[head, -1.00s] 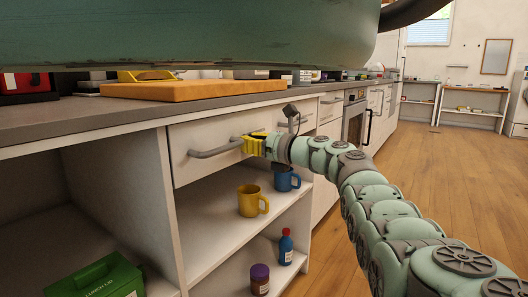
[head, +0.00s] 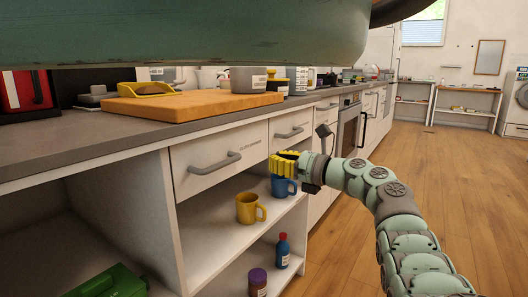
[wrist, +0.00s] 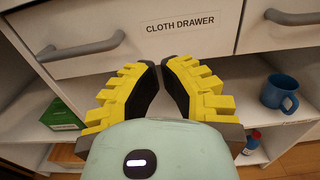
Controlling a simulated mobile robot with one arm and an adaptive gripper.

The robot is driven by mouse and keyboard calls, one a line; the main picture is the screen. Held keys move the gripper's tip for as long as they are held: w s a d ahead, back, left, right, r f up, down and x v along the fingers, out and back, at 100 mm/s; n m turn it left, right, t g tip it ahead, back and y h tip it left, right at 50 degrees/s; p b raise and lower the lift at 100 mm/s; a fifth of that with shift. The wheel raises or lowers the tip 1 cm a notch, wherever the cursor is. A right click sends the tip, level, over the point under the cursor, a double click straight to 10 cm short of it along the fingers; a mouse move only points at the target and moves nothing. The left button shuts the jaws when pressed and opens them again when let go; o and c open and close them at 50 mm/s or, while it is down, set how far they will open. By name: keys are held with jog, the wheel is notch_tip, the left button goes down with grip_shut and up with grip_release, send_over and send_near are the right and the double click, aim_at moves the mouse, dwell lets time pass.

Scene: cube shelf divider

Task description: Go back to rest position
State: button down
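My gripper (head: 285,165) is in front of the cabinet, to the right of the drawer handle (head: 214,163) and apart from it. In the wrist view, the yellow fingers of my gripper (wrist: 161,72) lean toward each other with a gap between their tips, and nothing is between them. The cloth drawer (head: 215,152) looks closed; its label and handle (wrist: 84,47) show in the wrist view, with the handle to the left of the fingers.
A yellow mug (head: 249,208) and a blue mug (head: 283,187) stand on the open shelf below. A blue bottle (head: 283,252) and a purple-capped jar (head: 257,280) are lower. The wooden floor (head: 440,185) to the right is free.

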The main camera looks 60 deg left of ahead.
jog(key=shift+p+v, duration=0.55)
jog(key=shift+v, duration=2)
